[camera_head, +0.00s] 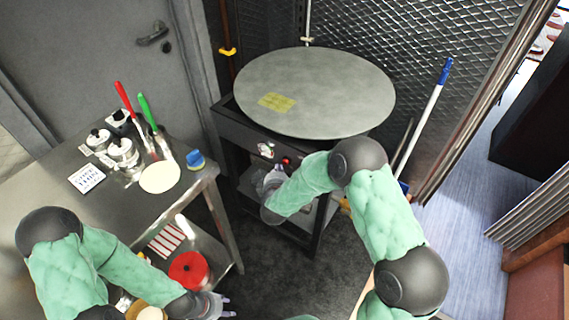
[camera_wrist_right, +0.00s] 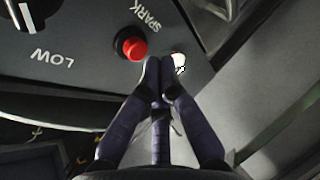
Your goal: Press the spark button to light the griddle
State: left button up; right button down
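The griddle (camera_head: 340,90) is a round grey plate on a dark stand, with a yellow label on top. Its front panel carries a knob (camera_head: 266,149) and a red spark button (camera_head: 287,161). In the right wrist view the red button (camera_wrist_right: 131,43) sits under the word SPARK, and the knob (camera_wrist_right: 30,12) is near the word LOW. My right gripper (camera_wrist_right: 160,62) has its fingertips together, just below and right of the button; I cannot tell whether they touch the panel. A small white round spot (camera_wrist_right: 178,61) shows beside the tips. My left gripper (camera_head: 218,306) is low at the bottom, its fingers too small to judge.
A steel table (camera_head: 60,215) on the left holds canisters, red- and green-handled tools, a flatbread and a blue sponge. A red pot (camera_head: 188,270) is on its lower shelf. A blue-and-white pole (camera_head: 424,118) leans right of the griddle. Dark floor lies between table and stand.

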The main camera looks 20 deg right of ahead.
jog(key=shift+w+d, duration=0.1)
dwell(0.6)
jog(key=shift+w+d, duration=0.2)
jog(key=shift+d, duration=0.05)
jog(key=shift+w+d, duration=0.3)
jog(key=shift+d, duration=0.1)
dwell(0.9)
jog(key=shift+s+a+p, duration=0.1)
jog(key=shift+a+p, duration=0.05)
jog(key=shift+p, duration=0.2)
jog(key=shift+s+a+p, duration=0.3)
jog(key=shift+s+a, duration=0.2)
jog(key=shift+a, duration=0.1)
jog(key=shift+a, duration=0.1)
jog(key=s+a+p, duration=0.1)
jog(key=s+a, duration=0.2)
jog(key=shift+a+p, duration=0.35)
